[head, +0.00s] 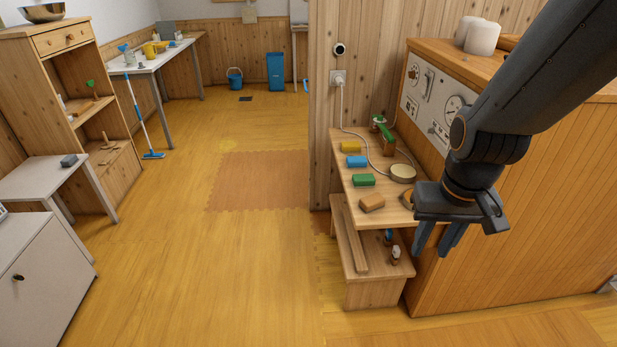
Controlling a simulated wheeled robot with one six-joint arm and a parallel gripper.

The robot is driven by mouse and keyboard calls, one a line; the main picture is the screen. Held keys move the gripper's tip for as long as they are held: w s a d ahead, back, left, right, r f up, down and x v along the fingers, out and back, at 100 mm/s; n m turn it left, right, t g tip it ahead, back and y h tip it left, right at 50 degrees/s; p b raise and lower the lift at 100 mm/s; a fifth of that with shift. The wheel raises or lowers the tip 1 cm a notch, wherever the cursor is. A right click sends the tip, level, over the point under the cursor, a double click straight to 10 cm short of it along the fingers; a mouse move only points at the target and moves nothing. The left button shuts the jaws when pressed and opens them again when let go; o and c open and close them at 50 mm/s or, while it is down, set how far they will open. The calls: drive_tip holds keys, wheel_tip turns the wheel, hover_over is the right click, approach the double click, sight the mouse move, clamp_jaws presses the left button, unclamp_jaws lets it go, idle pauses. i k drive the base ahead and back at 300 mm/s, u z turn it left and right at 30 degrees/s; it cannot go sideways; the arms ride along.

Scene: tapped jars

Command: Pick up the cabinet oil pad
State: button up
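Several small pads or blocks lie on the narrow wooden shelf (346,180) beside the panelled cabinet: a yellow one (351,147), a blue one (357,161), a green one (363,180) and a tan-brown one (372,203). I see no label, so I cannot tell which is the cabinet oil pad. My gripper (434,250) points down in front of the shelf's right end, to the right of the tan-brown block and apart from it. Its two fingers stand apart with nothing visible between them. My gripper hides part of a round item (406,199) at the shelf edge.
A round tin (403,172), a green-topped tool (384,132) and a white cable share the shelf. A lower wooden step (358,290) holds a plank and small brushes. A grey block (69,160) lies on a white table at left. The middle floor is clear.

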sight(359, 180)
drive_tip(key=u, duration=0.5)
drive_tip(key=i, duration=1.15)
drive_tip(key=z, duration=0.6)
drive_tip(key=i, duration=0.35)
drive_tip(key=z, duration=0.35)
